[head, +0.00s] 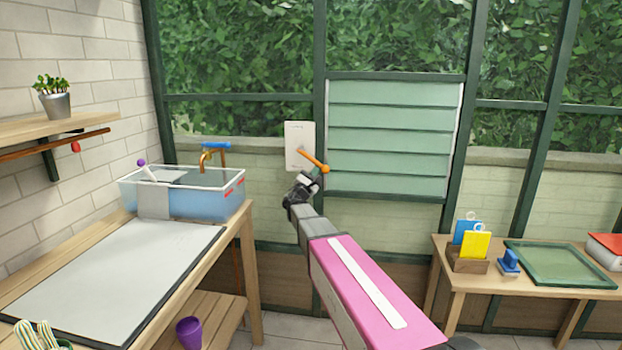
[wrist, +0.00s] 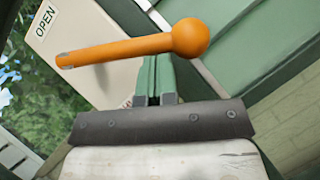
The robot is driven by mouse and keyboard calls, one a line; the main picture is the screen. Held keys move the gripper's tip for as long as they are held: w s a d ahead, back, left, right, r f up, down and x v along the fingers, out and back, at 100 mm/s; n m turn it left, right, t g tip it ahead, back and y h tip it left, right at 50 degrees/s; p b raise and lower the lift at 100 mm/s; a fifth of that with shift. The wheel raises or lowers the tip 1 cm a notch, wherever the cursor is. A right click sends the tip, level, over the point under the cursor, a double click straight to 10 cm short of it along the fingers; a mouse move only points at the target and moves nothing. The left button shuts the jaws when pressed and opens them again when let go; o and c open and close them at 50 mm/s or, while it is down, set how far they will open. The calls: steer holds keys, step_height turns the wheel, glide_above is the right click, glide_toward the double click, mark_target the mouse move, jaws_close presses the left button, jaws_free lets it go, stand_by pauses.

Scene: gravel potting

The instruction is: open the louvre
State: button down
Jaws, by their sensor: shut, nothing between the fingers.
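The louvre (head: 392,140) is a panel of pale green slats in the dark green window frame; its slats look shut, lying flat with no gap between them. To its left, an orange lever (head: 313,159) with a round knob sits on a white plate (head: 293,140), slanting down to the right. In the wrist view the lever (wrist: 120,49) crosses just past my fingertips, its knob at the right, and the plate (wrist: 75,35) bears the word OPEN. My gripper (wrist: 155,70) is shut and empty, right by the lever; I cannot tell whether it touches.
At the right, a table holds a green tray (head: 560,262) and seed packets (head: 475,244). The space before the louvre is free.

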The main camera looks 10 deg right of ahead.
steer(key=shift+s+d+r, duration=0.15)
steer(key=shift+d+r, duration=0.25)
steer(key=shift+d, duration=0.05)
stand_by(0.5)
step_height(320, 180, up, 11)
steer(key=d, duration=0.2)
steer(key=shift+s+d, duration=0.3)
steer(key=shift+s, duration=0.05)
stand_by(0.6)
steer(key=shift+r, duration=0.25)
steer(key=shift+f, duration=0.1)
steer(key=s+d+f, duration=0.1)
steer(key=s+f, duration=0.7)
steer(key=s, duration=0.2)
steer(key=shift+s+d, duration=0.2)
steer(key=shift+d, duration=0.2)
